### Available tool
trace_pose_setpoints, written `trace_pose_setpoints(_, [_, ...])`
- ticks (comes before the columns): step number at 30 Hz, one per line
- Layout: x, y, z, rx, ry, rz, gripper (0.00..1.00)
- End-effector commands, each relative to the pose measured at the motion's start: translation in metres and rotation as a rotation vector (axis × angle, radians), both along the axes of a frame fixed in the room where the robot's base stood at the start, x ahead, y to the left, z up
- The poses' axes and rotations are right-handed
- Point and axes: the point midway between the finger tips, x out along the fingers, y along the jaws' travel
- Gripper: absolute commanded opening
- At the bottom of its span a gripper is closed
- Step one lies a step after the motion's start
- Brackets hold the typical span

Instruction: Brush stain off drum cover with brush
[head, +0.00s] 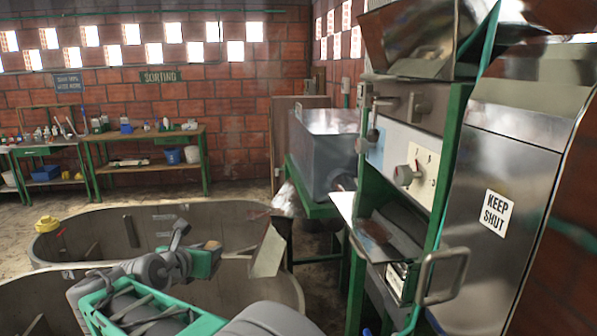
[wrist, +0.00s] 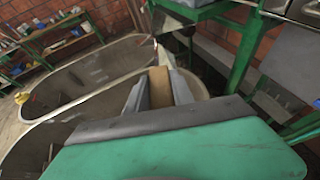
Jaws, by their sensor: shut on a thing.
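My gripper (head: 212,256) is low in the middle of the head view, over the concrete tanks. It is shut on a tan block, which looks like the brush (wrist: 160,85), held between two grey fingers in the wrist view. Its bristles cannot be made out. A large curved shiny metal cover (head: 500,150) with a KEEP SHUT label stands at the right, well apart from my gripper. I cannot tell whether this or the dark curved piece (head: 392,232) inside the green frame is the drum cover. No stain shows clearly.
Concrete tanks (head: 95,222) lie below and left of my arm. A pale tilted sheet (head: 268,253) stands just right of my gripper. A metal handle (head: 440,275) juts out at the right. A green-framed machine has a knob panel (head: 415,178). Workbenches (head: 150,135) line the back wall.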

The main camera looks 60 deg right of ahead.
Motion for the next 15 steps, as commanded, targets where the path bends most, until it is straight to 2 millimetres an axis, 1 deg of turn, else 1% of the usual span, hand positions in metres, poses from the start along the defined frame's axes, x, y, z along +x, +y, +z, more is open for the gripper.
trace_pose_setpoints(1, [-0.015, -0.025, 0.032, 0.002, -0.002, -0.089, 0.00])
trace_pose_setpoints(2, [-0.025, -0.039, 0.044, 0.003, -0.004, -0.142, 0.00])
trace_pose_setpoints(3, [-0.040, -0.056, 0.060, 0.005, -0.003, -0.214, 0.00])
trace_pose_setpoints(5, [-0.064, -0.080, 0.084, 0.008, -0.004, -0.322, 0.00])
trace_pose_setpoints(6, [-0.081, -0.094, 0.099, 0.009, -0.003, -0.395, 0.00])
trace_pose_setpoints(9, [-0.121, -0.121, 0.130, 0.014, -0.005, -0.557, 0.00])
trace_pose_setpoints(12, [-0.153, -0.136, 0.149, 0.016, -0.005, -0.676, 0.00])
trace_pose_setpoints(15, [-0.170, -0.143, 0.158, 0.017, -0.004, -0.739, 0.00])
